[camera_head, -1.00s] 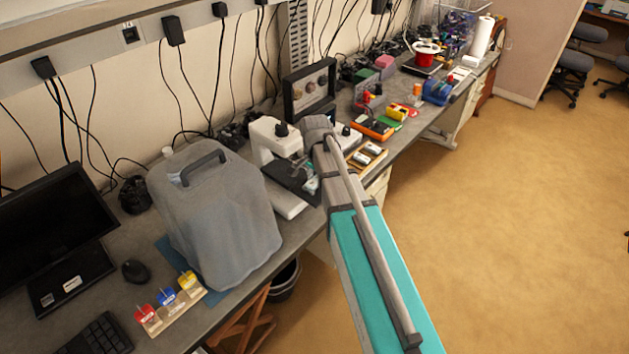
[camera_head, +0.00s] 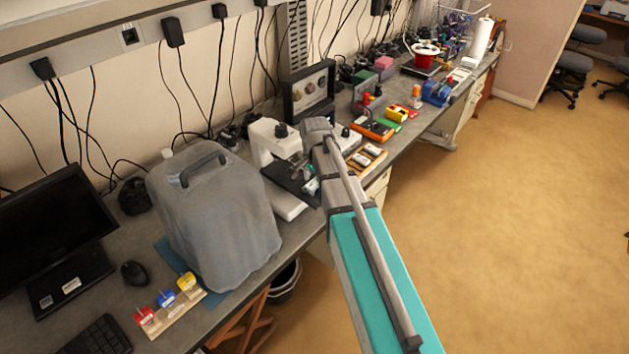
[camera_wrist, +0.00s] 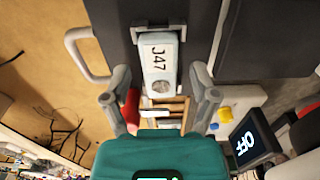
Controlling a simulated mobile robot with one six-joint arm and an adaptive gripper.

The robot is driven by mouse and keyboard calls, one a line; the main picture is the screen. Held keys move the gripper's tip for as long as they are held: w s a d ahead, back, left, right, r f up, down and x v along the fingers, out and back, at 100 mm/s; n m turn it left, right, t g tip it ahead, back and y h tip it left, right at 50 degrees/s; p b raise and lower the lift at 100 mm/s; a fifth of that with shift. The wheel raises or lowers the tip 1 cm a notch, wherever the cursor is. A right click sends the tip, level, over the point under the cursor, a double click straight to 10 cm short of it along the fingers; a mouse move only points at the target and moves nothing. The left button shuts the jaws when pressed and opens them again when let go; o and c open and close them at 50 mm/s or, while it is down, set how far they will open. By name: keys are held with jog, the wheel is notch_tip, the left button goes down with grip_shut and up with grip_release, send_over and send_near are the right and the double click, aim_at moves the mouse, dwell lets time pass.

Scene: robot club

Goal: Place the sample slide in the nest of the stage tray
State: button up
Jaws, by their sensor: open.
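The sample slide (camera_wrist: 158,58), a pale block marked J47 with a round grey spot at its near end, lies in a slot of the dark stage tray (camera_wrist: 118,35).
A grey-covered block (camera_head: 222,225) stands left of the microscope. A wooden holder with coloured pieces (camera_head: 172,312) is at the front left. A small tray with pale pieces (camera_head: 366,157) lies right of my arm. A display reading OFF (camera_wrist: 252,140) is beside my gripper.

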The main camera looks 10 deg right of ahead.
aim_at(315, 182)
jog(key=shift+r, duration=0.15)
notch_tip(315, 182, up, 12)
jog(key=p, duration=1.2)
dwell(0.6)
jog(key=s+n, duration=1)
jog(key=s, duration=0.6)
jog(key=shift+n, duration=0.4)
